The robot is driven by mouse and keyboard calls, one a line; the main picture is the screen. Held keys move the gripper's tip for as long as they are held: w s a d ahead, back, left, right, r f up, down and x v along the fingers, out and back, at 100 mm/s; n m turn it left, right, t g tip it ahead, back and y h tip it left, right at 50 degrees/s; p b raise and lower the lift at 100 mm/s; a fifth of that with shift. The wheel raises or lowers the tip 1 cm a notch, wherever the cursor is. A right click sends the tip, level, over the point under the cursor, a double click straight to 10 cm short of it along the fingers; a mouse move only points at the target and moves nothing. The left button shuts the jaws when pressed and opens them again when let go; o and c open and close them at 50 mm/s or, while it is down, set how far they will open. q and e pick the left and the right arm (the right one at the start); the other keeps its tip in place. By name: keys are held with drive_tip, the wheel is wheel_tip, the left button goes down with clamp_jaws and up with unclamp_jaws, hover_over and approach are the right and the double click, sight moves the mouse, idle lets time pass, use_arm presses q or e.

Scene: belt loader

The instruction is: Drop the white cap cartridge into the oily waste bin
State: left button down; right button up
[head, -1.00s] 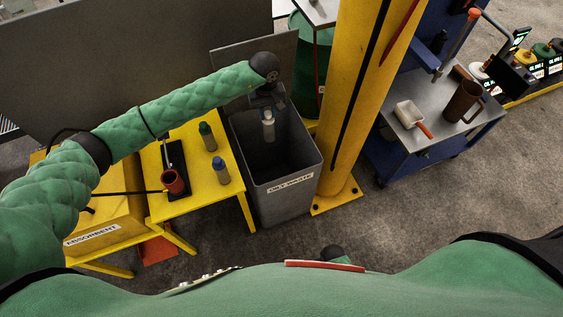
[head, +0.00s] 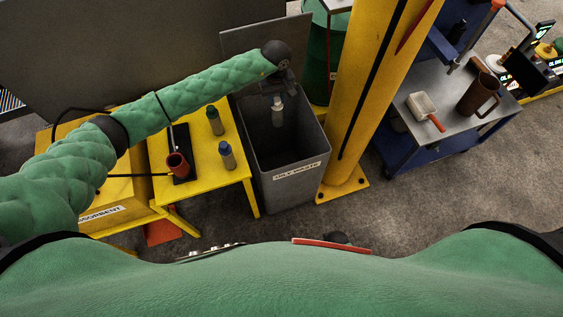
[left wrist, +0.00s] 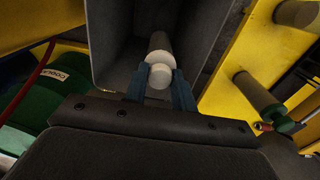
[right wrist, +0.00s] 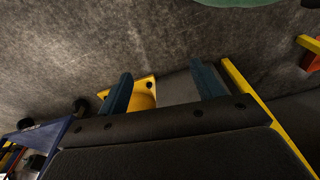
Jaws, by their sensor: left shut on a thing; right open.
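The white cap cartridge (head: 278,115) hangs upright from my left gripper (head: 278,92), over the open mouth of the oily waste bin (head: 292,190). The bin is a tall grey box with a white label and a raised lid. In the left wrist view the jaws (left wrist: 160,88) are shut on the cartridge (left wrist: 159,50), with its round white cap facing the camera and the bin's dark inside below. My right gripper (right wrist: 163,90) is open and empty in the right wrist view, above the floor.
A yellow post (head: 375,90) stands right of the bin. A cart (head: 440,125) is further right.

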use_arm(q)
drive_tip(key=shift+w+f, duration=0.1)
drive_tip(key=shift+f, duration=0.85)
use_arm(e)
drive_tip(key=shift+a+r, duration=0.1)
drive_tip(key=shift+r, duration=0.35)
use_arm(q)
drive_tip(key=c, duration=1.1)
unclamp_jaws()
drive_tip(key=shift+o, duration=0.2)
drive_tip(key=shift+r, duration=0.1)
use_arm(e)
drive_tip(key=shift+f, duration=0.1)
use_arm(q)
drive_tip(key=shift+r+b, duration=0.25)
drive_tip(key=shift+b, duration=0.1)
wheel_tip(320, 180, up, 7)
drive_tip(key=shift+r+b, duration=0.1)
drive_tip(key=shift+b, duration=1.15)
use_arm(e)
wheel_tip(320, 180, up, 10)
drive_tip(key=w+a, duration=0.2)
drive_tip(key=shift+w+f, duration=0.2)
